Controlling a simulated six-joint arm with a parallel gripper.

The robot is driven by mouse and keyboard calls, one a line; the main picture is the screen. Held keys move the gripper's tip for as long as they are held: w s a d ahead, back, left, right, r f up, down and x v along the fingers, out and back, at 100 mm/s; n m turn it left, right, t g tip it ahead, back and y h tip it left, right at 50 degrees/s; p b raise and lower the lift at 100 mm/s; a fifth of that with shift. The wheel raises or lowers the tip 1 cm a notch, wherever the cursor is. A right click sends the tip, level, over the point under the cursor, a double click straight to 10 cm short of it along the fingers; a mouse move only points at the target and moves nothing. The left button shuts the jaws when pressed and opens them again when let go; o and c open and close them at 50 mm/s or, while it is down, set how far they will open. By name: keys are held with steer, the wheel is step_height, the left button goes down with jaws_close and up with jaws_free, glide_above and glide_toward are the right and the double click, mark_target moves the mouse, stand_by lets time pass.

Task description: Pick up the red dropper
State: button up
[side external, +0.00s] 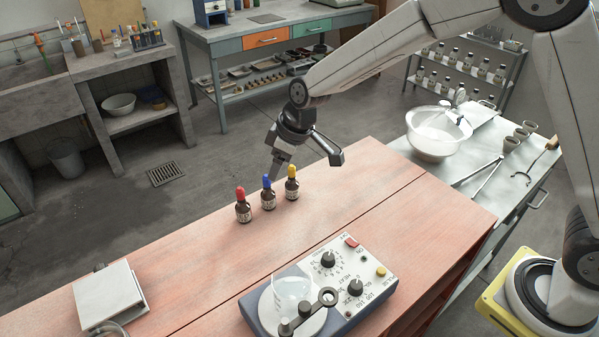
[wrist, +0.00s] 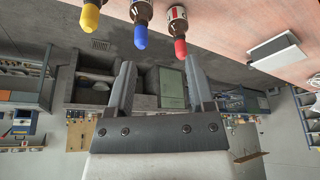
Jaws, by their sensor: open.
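The red dropper (side external: 242,207) is a small brown bottle with a red bulb, upright on the reddish bench top at the left of a row of three. The blue dropper (side external: 268,193) stands beside it in the middle, and the yellow dropper (side external: 292,184) stands at the right. My gripper (side external: 306,160) is open and empty, above and behind the yellow dropper. In the wrist view my gripper (wrist: 159,75) has its fingers spread, with the red dropper (wrist: 178,30) beyond them near the top. The blue dropper (wrist: 140,28) and yellow dropper (wrist: 92,12) are to its left there.
A hotplate-like device (side external: 322,287) with a glass beaker sits at the bench's front. A white box-like object (side external: 109,295) lies at the left end, also visible in the wrist view (wrist: 277,55). Bare bench top surrounds the droppers. A white bowl (side external: 438,132) stands on the metal table at right.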

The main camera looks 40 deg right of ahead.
steer(key=n, duration=0.2)
glide_above(240, 188)
steer(key=s+d, duration=0.2)
steer(key=shift+a+f+y, duration=0.1)
steer(key=shift+f+y, duration=0.1)
steer(key=shift+y, duration=0.2)
steer(key=shift+f, duration=0.1)
steer(key=shift+x, duration=1.2)
steer(key=shift+x, duration=2.6)
steer(key=c, duration=0.8)
